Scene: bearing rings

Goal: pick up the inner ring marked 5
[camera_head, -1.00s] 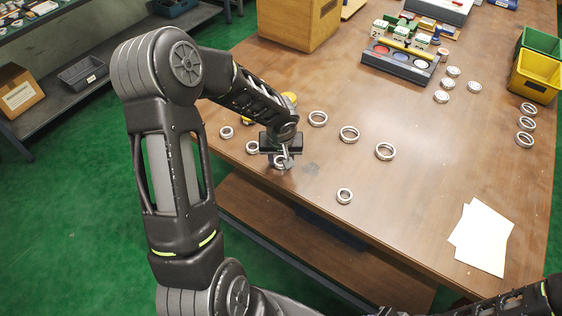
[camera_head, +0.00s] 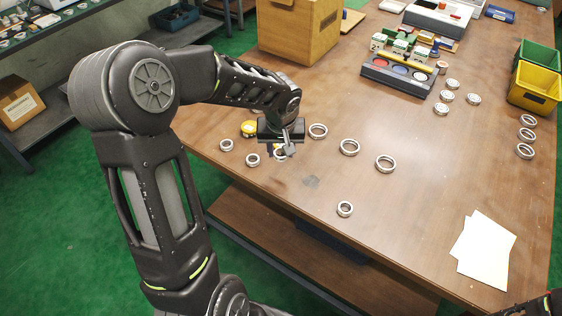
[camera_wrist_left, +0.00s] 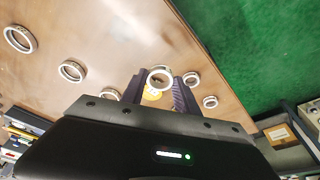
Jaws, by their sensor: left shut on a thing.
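My left gripper (camera_head: 284,151) is over the left part of the table, with its arm coming in from the left. It is shut on a small metal ring (camera_wrist_left: 160,78), which shows between the two dark fingers in the left wrist view. In the head view this ring is partly hidden by the gripper, and it appears held above the table top. No mark 5 can be read on it or on the others. Two similar small rings (camera_head: 226,145) (camera_head: 253,160) lie left of the gripper. Another ring (camera_head: 345,209) lies toward the front edge.
Larger rings (camera_head: 318,131) (camera_head: 349,147) (camera_head: 385,163) lie right of the gripper. A round yellow item (camera_head: 249,129) sits close behind it. A wooden box (camera_head: 298,28), grey tray (camera_head: 399,76) and yellow bin (camera_head: 534,86) stand farther back. White sheets (camera_head: 487,250) lie front right.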

